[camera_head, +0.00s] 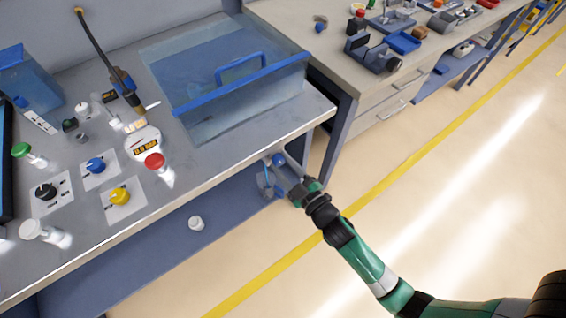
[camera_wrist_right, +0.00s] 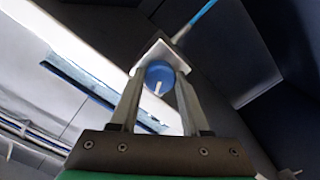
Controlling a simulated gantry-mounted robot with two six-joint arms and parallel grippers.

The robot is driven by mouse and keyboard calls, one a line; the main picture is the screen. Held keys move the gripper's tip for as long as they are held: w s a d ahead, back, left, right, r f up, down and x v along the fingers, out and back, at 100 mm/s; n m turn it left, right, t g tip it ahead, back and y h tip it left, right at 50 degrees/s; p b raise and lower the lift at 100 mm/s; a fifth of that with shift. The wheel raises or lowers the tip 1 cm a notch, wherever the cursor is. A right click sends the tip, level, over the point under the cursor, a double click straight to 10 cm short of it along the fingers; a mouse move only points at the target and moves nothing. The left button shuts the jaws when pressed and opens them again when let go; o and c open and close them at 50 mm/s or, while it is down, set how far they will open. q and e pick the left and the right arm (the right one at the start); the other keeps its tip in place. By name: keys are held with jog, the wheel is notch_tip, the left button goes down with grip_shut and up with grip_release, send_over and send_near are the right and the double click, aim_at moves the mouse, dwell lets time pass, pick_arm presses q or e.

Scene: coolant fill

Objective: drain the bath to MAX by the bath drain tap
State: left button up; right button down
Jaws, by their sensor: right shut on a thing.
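The bath (camera_head: 250,100) is a clear tank with a blue rim and handle, standing on the bench with bluish liquid in it. I cannot read a MAX mark or the exact level. The bath drain tap (camera_head: 278,160) has a round blue knob below the bench's front edge; in the right wrist view the knob (camera_wrist_right: 160,76) sits between the fingertips, with a white pointer line on it. My right gripper (camera_head: 283,168) is shut on this knob, its fingers on either side of it in the right wrist view (camera_wrist_right: 160,85). My left gripper is not in view.
On the bench left of the bath are a round white meter (camera_head: 143,143), a red knob (camera_head: 154,160), a blue knob (camera_head: 95,165) and a yellow knob (camera_head: 120,196). A small white container (camera_head: 196,223) stands on the lower shelf. The floor to the right is clear.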

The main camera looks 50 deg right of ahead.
jog(key=shift+n, duration=0.4)
jog(key=shift+c, duration=1.9)
grip_release()
jog(key=shift+s, duration=0.1)
jog(key=b+v, duration=0.3)
jog(key=v, duration=0.8)
jog(key=shift+s, duration=0.2)
